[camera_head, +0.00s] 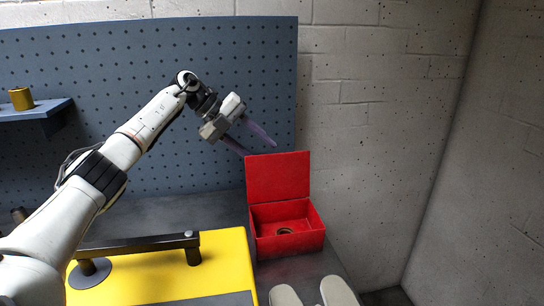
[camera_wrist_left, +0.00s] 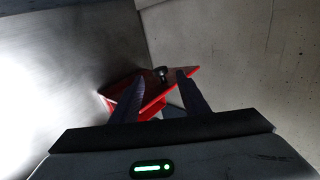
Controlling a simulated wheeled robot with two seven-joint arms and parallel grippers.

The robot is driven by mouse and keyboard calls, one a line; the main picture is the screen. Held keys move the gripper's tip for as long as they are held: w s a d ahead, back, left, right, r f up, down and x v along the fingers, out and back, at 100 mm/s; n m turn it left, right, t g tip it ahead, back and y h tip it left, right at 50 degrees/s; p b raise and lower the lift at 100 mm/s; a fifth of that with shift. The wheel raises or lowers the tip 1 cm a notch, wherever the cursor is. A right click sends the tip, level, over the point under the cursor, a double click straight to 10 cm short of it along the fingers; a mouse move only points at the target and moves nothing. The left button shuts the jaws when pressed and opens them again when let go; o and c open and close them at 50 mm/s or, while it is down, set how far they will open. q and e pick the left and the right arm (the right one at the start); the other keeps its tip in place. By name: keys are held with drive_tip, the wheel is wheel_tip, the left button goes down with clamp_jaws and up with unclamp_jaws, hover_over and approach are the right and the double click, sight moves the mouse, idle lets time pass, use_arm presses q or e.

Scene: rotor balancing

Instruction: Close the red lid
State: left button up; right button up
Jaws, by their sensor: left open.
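The red box (camera_head: 290,246) stands on the dark bench top in the head view. Its red lid (camera_head: 278,178) stands upright at the back edge, open, and the inside shows. A small brass-coloured ring (camera_head: 285,231) lies inside the box. My left gripper (camera_head: 258,145) is open and empty, above and behind the lid's top edge, with its fingers pointing down to the right. In the left wrist view, red surfaces of the box and lid (camera_wrist_left: 152,91) show between and beyond the two fingers. My right gripper is not in view.
A yellow block (camera_head: 219,258) with a dark bar (camera_head: 140,246) stands left of the box. Two pale rounded shapes (camera_head: 338,291) show at the bottom edge. A blue pegboard (camera_head: 150,95) and brick wall stand behind. A shelf (camera_head: 42,112) holds a brass cylinder (camera_head: 21,98).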

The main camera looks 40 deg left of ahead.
sight(269, 156)
use_arm(q)
drive_tip(key=shift+x, duration=2)
clamp_jaws()
